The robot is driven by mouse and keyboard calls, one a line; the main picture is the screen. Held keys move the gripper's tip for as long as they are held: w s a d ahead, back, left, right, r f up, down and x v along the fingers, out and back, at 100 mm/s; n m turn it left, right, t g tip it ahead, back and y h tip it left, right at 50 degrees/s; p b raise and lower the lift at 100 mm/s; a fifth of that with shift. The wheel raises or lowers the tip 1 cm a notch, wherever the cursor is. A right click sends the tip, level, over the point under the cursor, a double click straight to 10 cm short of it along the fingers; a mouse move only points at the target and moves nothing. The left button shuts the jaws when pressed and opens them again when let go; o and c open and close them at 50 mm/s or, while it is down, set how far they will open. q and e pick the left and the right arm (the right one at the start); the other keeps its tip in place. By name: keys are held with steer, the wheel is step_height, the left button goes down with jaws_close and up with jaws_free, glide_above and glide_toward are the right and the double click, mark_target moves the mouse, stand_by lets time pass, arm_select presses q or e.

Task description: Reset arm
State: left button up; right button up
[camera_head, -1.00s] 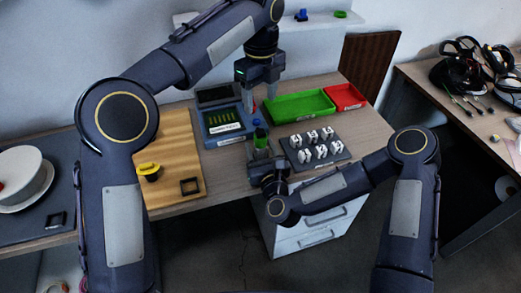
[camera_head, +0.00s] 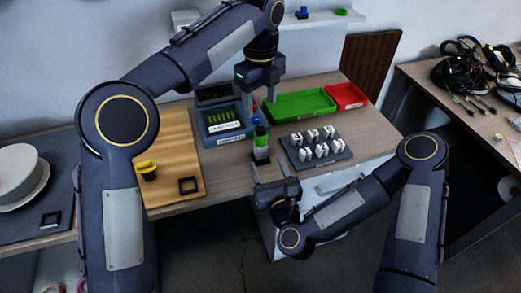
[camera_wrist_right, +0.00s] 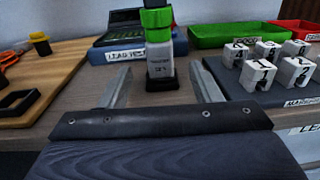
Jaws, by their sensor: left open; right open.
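My right gripper (camera_head: 273,172) is open and empty at the table's front edge.
A green tray (camera_head: 299,104) and a red tray (camera_head: 347,95) stand at the back. A dark rack (camera_head: 336,156) with several white numbered blocks is right of the bottle.

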stand_by(0.4)
